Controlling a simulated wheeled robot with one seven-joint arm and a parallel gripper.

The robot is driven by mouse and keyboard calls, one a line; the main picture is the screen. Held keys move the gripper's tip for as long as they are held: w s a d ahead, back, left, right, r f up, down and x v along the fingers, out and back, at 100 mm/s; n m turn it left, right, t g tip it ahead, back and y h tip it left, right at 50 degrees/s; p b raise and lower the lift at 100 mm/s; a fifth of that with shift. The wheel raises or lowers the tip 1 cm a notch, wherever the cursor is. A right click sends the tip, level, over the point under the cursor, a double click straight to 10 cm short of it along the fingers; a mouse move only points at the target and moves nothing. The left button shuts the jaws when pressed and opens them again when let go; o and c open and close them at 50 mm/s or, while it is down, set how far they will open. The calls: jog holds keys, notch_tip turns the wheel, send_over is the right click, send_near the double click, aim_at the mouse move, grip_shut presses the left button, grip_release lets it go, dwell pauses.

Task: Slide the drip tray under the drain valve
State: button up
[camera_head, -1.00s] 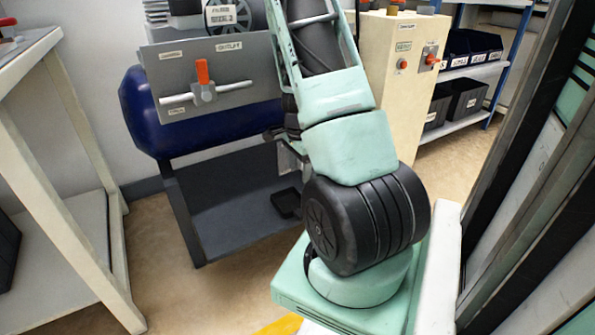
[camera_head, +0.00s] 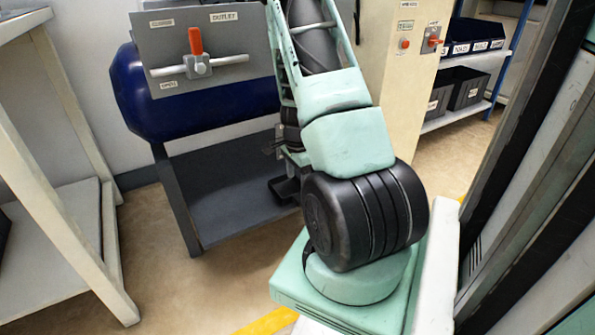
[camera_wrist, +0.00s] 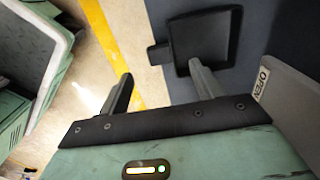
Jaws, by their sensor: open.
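The drip tray (camera_wrist: 203,38) is a black, square, shallow tray with a short tab handle (camera_wrist: 158,53). It lies on the dark grey lower shelf, handle toward the shelf's edge. In the head view the tray (camera_head: 284,187) shows below the tank, partly hidden by my arm. My gripper (camera_wrist: 161,74) is open and empty, its two fingers apart. The handle lies just ahead of the gap between the fingertips; I see no contact. In the head view my gripper is mostly hidden behind my arm. I cannot make out the drain valve clearly.
A blue tank (camera_head: 195,105) stands above the dark shelf (camera_head: 215,190), fronted by a grey panel with a red-handled outlet valve (camera_head: 196,55). A grey OPEN-labelled plate (camera_wrist: 285,95) is close by my right finger. A pale bench (camera_head: 60,200) stands left. Open floor lies between.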

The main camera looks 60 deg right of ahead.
aim_at(291, 191)
notch_tip(291, 191, down, 8)
jog(key=b, duration=0.3)
jog(key=shift+r+b, duration=0.2)
jog(key=shift+b, duration=0.15)
jog(key=c, duration=1.1)
